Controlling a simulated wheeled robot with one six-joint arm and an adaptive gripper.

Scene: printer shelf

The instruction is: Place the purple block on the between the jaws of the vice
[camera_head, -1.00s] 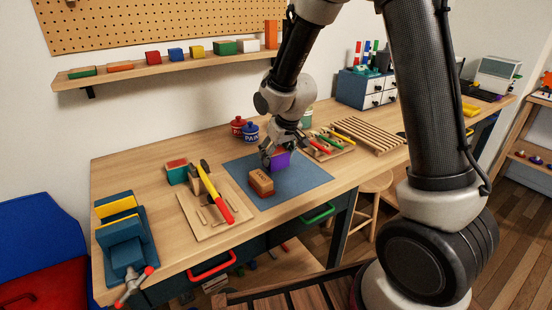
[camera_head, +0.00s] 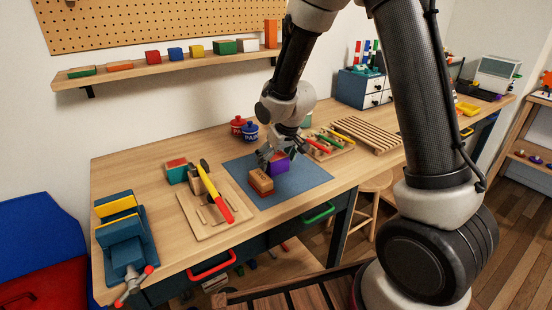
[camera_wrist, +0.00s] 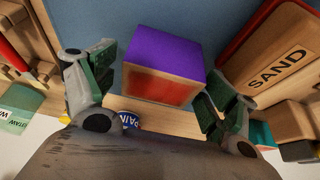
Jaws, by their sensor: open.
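The purple block (camera_head: 278,167) sits on the blue mat (camera_head: 300,182) on the workbench. In the wrist view the purple block (camera_wrist: 165,62) shows a purple face and a reddish face. My gripper (camera_head: 269,158) is just above and behind the block in the head view. In the wrist view my open gripper (camera_wrist: 155,90) has one finger on each side of the block; I cannot tell whether they touch it. The vice (camera_head: 125,240) stands at the bench's left front corner, blue with yellow jaw faces and a red-tipped handle. Its jaws stand apart with nothing seen between them.
A tool board (camera_head: 213,212) with a yellow-handled hammer lies between mat and vice. Paint pots (camera_head: 245,130) stand behind the gripper. A slatted rack (camera_head: 361,135) is at right.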

